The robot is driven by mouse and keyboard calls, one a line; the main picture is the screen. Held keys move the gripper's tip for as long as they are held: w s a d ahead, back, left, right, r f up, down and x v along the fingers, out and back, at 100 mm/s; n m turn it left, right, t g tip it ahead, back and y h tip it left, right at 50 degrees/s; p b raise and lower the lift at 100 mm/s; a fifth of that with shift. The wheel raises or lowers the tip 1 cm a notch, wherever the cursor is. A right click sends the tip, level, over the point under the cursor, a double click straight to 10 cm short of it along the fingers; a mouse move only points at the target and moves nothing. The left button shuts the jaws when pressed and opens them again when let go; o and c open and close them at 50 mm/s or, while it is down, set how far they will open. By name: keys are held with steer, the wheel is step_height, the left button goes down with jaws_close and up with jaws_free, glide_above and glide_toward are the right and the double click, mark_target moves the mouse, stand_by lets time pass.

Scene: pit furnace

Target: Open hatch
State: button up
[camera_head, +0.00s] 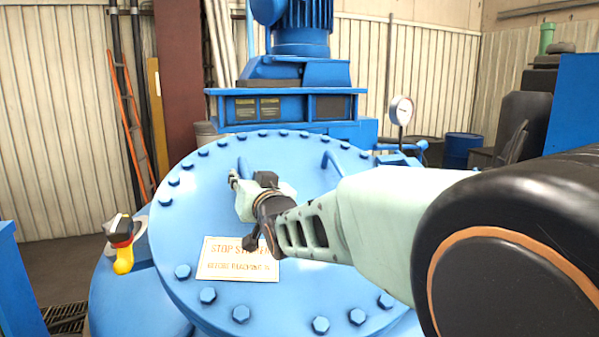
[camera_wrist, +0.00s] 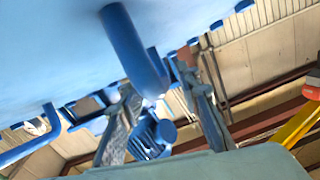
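The hatch is a large round blue lid (camera_head: 190,240) with bolts around its rim, and it fills the middle of the head view. I cannot tell whether it is raised from its seat. A bent blue handle (camera_head: 243,168) stands near its upper left, and a second handle (camera_head: 333,161) is to the right. My gripper (camera_head: 234,180) is over the lid beside the left handle. In the wrist view, the fingers of my gripper (camera_wrist: 163,85) are spread apart, with a blue handle (camera_wrist: 135,50) reaching between them. Contact is unclear. The second handle (camera_wrist: 38,137) shows at lower left. My arm hides the lid's right side.
A warning sign (camera_head: 238,259) is on the lid. A yellow-and-red device (camera_head: 122,243) stands left of the lid. A blue motor housing (camera_head: 300,75) rises behind, with a gauge (camera_head: 401,110) to its right. An orange ladder (camera_head: 132,125) leans at the back left.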

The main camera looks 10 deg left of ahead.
steer(key=shift+w+a, duration=0.1)
steer(key=shift+w, duration=0.05)
jaws_close()
stand_by(0.4)
